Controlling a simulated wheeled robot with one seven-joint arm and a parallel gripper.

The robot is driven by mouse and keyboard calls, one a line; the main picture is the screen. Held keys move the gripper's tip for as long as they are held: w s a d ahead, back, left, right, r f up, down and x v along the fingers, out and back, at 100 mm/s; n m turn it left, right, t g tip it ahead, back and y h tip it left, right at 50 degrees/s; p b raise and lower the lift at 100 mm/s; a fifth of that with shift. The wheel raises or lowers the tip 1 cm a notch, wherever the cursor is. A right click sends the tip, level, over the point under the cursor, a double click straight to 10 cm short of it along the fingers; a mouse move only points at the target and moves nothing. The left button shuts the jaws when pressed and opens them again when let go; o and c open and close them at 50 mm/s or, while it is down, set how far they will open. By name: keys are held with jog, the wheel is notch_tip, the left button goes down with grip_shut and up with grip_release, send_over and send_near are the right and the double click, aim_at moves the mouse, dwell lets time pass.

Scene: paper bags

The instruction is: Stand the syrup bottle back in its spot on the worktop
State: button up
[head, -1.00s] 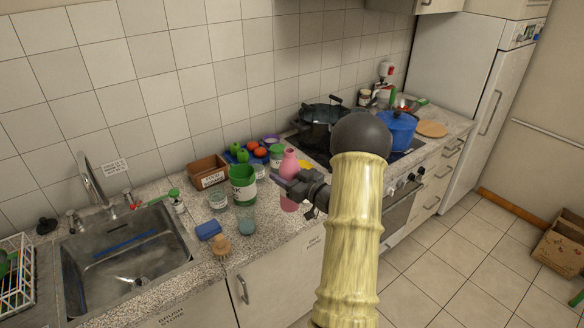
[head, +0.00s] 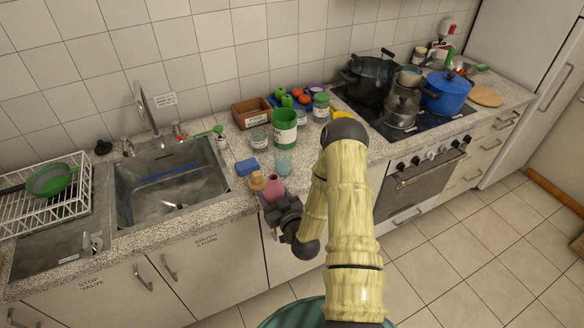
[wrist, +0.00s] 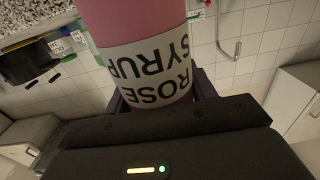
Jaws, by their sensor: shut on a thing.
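The syrup bottle (head: 273,190) is pink, and my gripper (head: 276,208) is shut on it. In the head view it is at the worktop's front edge, just right of the sink; its lower part is hidden behind my gripper. I cannot tell whether it touches the worktop (head: 222,204). In the wrist view the bottle (wrist: 135,22) fills the upper middle between my fingers, and its white label (wrist: 150,72) reads "ROSE SYRUP" upside down. My gripper's dark body shows below it (wrist: 160,105).
A wooden brush (head: 257,180), blue sponge (head: 247,167) and glass (head: 284,164) stand close to the bottle. Behind are a green-and-white tin (head: 284,128), jars and a brown box (head: 251,112). The sink (head: 170,180) is left; the hob with pots (head: 400,108) is right.

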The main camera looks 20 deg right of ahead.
jog(key=s+a+f+h, duration=0.1)
jog(key=s+a+f, duration=0.1)
jog(key=a+f, duration=0.2)
jog(key=shift+a+f+m, duration=0.2)
jog(key=shift+a+m, duration=0.2)
jog(key=shift+a, duration=0.55)
jog(key=shift+d, duration=0.1)
